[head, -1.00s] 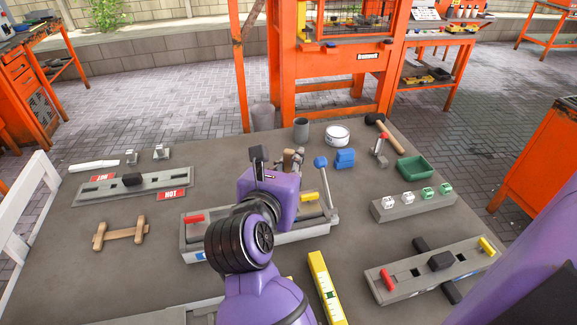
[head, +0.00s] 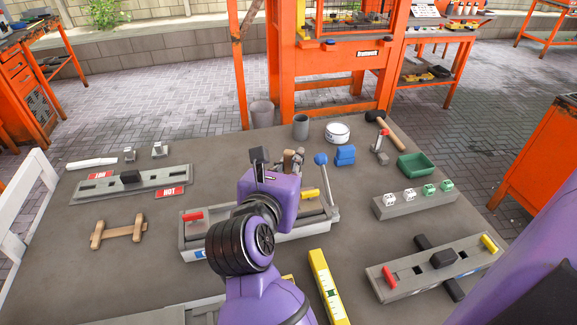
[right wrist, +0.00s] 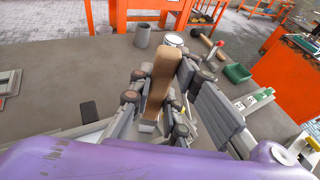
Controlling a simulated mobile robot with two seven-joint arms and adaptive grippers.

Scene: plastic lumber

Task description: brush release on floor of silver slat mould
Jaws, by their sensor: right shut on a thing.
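The silver-grey slat mould (head: 190,243) lies mid-table in the head view, with a red handle (head: 193,215), a yellow handle (head: 309,195) and a blue-knobbed lever (head: 321,160). My right gripper (head: 291,160) is over the mould, its wrist and arm hiding much of the mould floor. In the right wrist view my right gripper (right wrist: 155,100) is shut on a brown wooden piece, seemingly the brush handle (right wrist: 160,85). The bristles are hidden, so I cannot tell whether they touch the floor. My left gripper is not in view.
Another mould (head: 370,274) lies right, and a slotted grey bar (head: 95,194) with HOT labels lies left. A spirit level (head: 325,285) is in front. A grey cup (head: 300,127), white tin (head: 337,132), mallet (head: 392,138) and green tray (head: 416,165) stand behind. Bare table lies at left front.

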